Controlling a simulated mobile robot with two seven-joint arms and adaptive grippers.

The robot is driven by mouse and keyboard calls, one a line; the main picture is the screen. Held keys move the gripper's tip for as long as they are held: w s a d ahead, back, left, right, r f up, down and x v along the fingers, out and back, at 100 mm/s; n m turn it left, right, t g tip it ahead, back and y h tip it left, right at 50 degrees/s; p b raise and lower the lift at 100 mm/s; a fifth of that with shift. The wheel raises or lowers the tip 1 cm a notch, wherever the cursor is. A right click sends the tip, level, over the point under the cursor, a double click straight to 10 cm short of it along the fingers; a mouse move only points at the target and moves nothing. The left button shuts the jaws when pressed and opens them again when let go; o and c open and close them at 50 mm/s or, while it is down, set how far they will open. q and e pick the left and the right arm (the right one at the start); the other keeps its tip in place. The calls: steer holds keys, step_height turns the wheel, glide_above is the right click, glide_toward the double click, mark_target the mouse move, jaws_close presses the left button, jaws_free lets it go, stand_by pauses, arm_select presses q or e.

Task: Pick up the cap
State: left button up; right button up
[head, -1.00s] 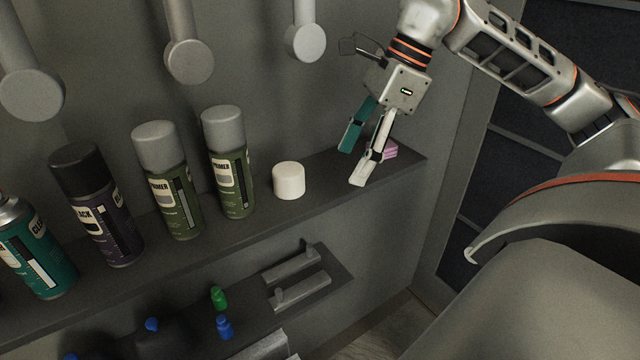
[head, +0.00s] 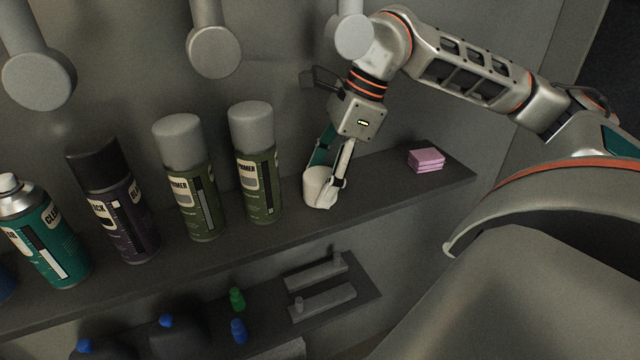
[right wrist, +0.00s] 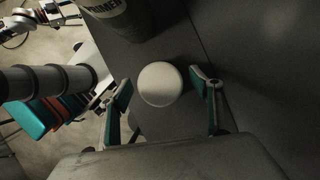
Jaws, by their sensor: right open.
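The cap is a short white cylinder (head: 317,184) standing on the upper shelf, to the right of the green primer cans in the head view. In the right wrist view the round top of the cap (right wrist: 160,84) lies between the two spread fingers. My right gripper (head: 331,186) is open at the cap, with one finger in front of the cap's right side and the other behind it. In the right wrist view my right gripper (right wrist: 165,92) shows gaps on both sides of the cap.
A green primer can (head: 256,165) stands just left of the cap, with more spray cans further left. A pink block (head: 426,160) lies right on the shelf (head: 390,192). Round-ended grey pegs (head: 214,52) hang above. A lower shelf (head: 362,287) holds small bottles.

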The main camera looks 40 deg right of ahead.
steer(key=c, duration=0.8)
steer(key=shift+c, duration=0.2)
steer(key=shift+r, duration=0.15)
